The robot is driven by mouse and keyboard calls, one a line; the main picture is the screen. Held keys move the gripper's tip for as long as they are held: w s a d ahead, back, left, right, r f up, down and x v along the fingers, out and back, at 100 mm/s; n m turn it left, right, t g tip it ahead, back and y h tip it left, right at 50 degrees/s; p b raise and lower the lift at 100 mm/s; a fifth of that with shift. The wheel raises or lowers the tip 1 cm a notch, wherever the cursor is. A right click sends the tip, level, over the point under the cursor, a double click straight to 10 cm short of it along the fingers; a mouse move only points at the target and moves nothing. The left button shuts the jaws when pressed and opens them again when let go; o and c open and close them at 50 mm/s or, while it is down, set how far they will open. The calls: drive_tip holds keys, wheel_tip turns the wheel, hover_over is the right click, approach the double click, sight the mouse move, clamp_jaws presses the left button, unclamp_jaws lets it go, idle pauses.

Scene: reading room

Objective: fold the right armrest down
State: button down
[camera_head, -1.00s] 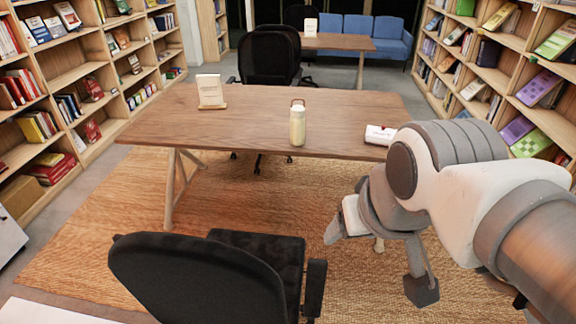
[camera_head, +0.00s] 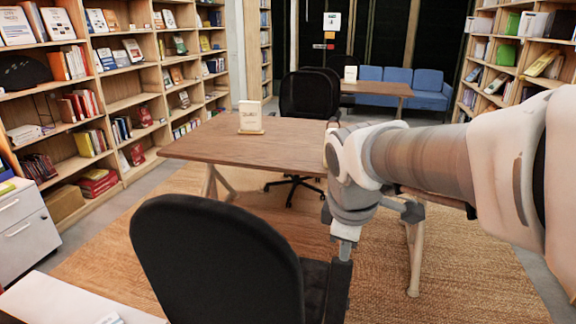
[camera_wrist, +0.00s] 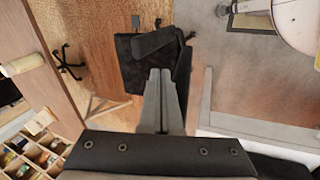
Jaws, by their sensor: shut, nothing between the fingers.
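A black office chair (camera_head: 215,262) stands in front of the table with its backrest toward me. Its right armrest (camera_head: 338,292) is a dark bar beside the seat; I cannot tell its exact tilt. In the wrist view the armrest (camera_wrist: 152,43) shows above the fingertips, by the seat (camera_wrist: 128,72). My gripper (camera_head: 345,250) points down right at the armrest's upper end in the head view. The wrist view shows my gripper (camera_wrist: 160,73) with its grey fingers together and empty. I cannot tell whether they touch the armrest.
The wooden table (camera_head: 235,150) is beyond the chair and carries a book stand (camera_head: 250,117). Bookshelves line both sides, and a white drawer cabinet (camera_head: 25,232) is at left. Open rug (camera_head: 470,270) lies to the right.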

drive_tip(key=shift+w+a+f+n+b, duration=0.2)
drive_tip(key=shift+f+n, duration=0.2)
drive_tip(key=shift+f, duration=0.15)
drive_tip(key=shift+w+a+f+n+b, duration=0.1)
drive_tip(key=shift+f+n+b, duration=0.05)
drive_tip(key=shift+f+n, duration=0.3)
drive_tip(key=b, duration=0.4)
approach(340, 268)
wheel_tip(340, 268, down, 6)
drive_tip(key=s, duration=0.3)
drive_tip(key=w, duration=0.3)
drive_tip(key=shift+w, duration=0.1)
drive_tip(key=shift+w+d, duration=0.15)
drive_tip(key=shift+w, duration=0.3)
drive_tip(key=shift+w, duration=0.1)
